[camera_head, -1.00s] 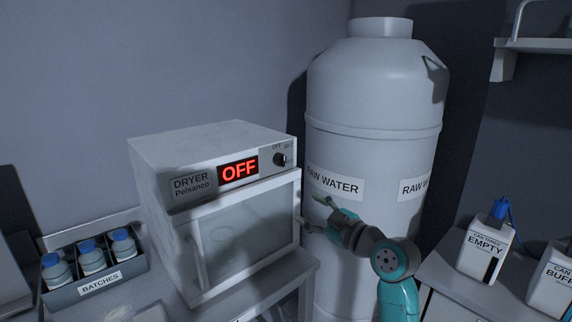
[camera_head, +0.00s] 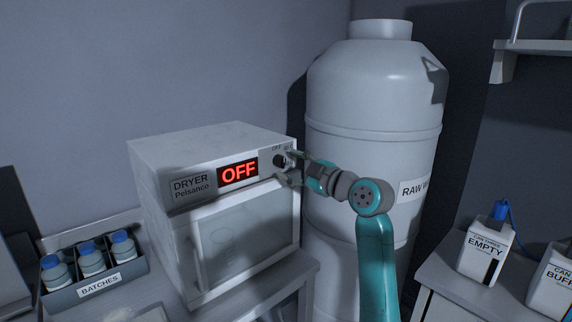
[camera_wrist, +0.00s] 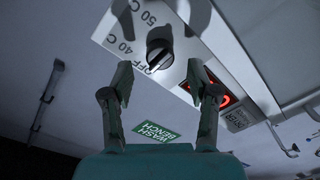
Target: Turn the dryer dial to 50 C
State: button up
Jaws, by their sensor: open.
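The white dryer (camera_head: 215,240) stands on the bench with its door shut. Its red display (camera_head: 238,171) reads OFF. The black dial (camera_head: 279,160) is at the upper right of its front panel. In the wrist view the dial (camera_wrist: 159,47) has a pale pointer, with OFF, 40 C and 50 C printed around it; the pointer's exact setting is hard to tell. My gripper (camera_head: 289,168) is open and empty at the panel's right end, close to the dial. In the wrist view my gripper's fingertips (camera_wrist: 160,84) are apart, with the dial ahead between them. I see no contact.
A large raw water tank (camera_head: 375,110) stands right behind my arm. A batches rack (camera_head: 97,281) with blue-capped bottles is at the left. A can marked EMPTY (camera_head: 484,252) stands on the right-hand counter. A wash bench label (camera_wrist: 156,132) shows below the dial.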

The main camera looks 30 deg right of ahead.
aim_at(281, 161)
jog(key=shift+x, duration=1.3)
jog(key=shift+c, duration=0.2)
grip_shut()
